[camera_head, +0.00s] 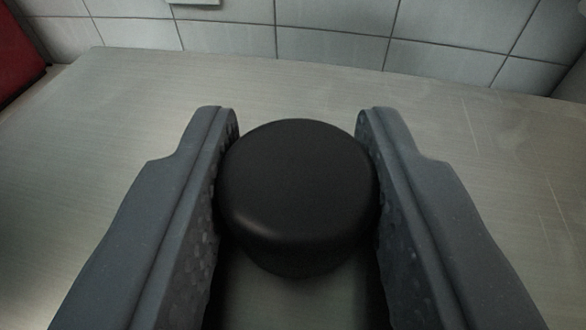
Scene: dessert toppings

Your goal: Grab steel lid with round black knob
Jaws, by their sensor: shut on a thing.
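A round black knob (298,190) with a smooth, slightly domed top fills the middle of the view. My gripper (298,135) is shut on the knob, with one finger against its left side and the other against its right side. A flat grey metal surface shows below and around the knob. I cannot tell where the steel lid ends and any counter begins, and the foot of the knob is hidden.
A grey tiled wall (330,35) runs across the back. A red thing (18,50) stands at the far left edge. The brushed metal surface (480,140) on either side of my fingers looks clear.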

